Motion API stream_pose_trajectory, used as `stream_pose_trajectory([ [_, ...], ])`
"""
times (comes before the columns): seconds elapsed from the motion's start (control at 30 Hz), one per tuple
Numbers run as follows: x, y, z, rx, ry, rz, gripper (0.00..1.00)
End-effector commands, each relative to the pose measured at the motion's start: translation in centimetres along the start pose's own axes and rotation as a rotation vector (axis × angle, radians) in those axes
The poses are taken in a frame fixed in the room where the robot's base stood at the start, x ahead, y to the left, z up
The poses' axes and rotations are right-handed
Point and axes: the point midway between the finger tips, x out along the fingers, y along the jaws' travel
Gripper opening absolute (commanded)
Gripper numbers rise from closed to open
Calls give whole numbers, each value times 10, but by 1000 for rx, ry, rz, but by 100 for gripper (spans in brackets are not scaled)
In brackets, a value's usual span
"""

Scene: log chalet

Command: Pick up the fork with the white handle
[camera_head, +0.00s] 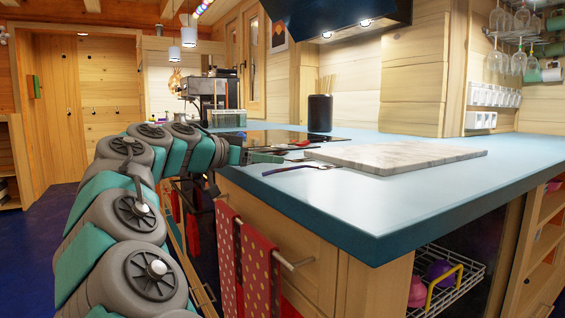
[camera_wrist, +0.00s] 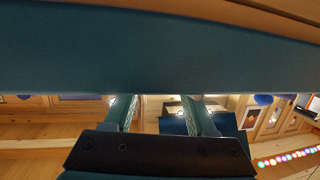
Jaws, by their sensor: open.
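A slim utensil (camera_head: 288,169) lies on the pale blue countertop near its left edge, in front of the cutting board. Its near end looks dark bluish and its other end pale; I cannot tell for sure that it is the white-handled fork. My gripper (camera_head: 268,155) is at the counter's left edge, just behind and left of this utensil, apart from it. In the wrist view, my gripper (camera_wrist: 160,103) shows two spread fingers with nothing between them, facing the counter's teal edge (camera_wrist: 150,50). No fork shows in the wrist view.
A marble cutting board (camera_head: 395,155) lies right of the utensil. Another small item with red (camera_head: 300,144) lies behind it, by the dark cooktop (camera_head: 265,137). A black holder (camera_head: 320,113) stands further back. Red dotted towels (camera_head: 243,262) hang below the edge. The front right countertop is clear.

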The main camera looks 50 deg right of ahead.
Motion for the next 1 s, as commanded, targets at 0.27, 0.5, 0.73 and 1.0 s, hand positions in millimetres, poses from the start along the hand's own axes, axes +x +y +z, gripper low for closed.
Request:
stream_pose_trajectory([
  [0.27, 15, -1, 0, 0, 1, -3, 56],
  [0.5, 15, -1, 0, -1, 0, -2, 37],
  [0.73, 15, -1, 0, -1, 0, -2, 11],
  [1.0, 15, -1, 1, -1, -1, -2, 0],
])
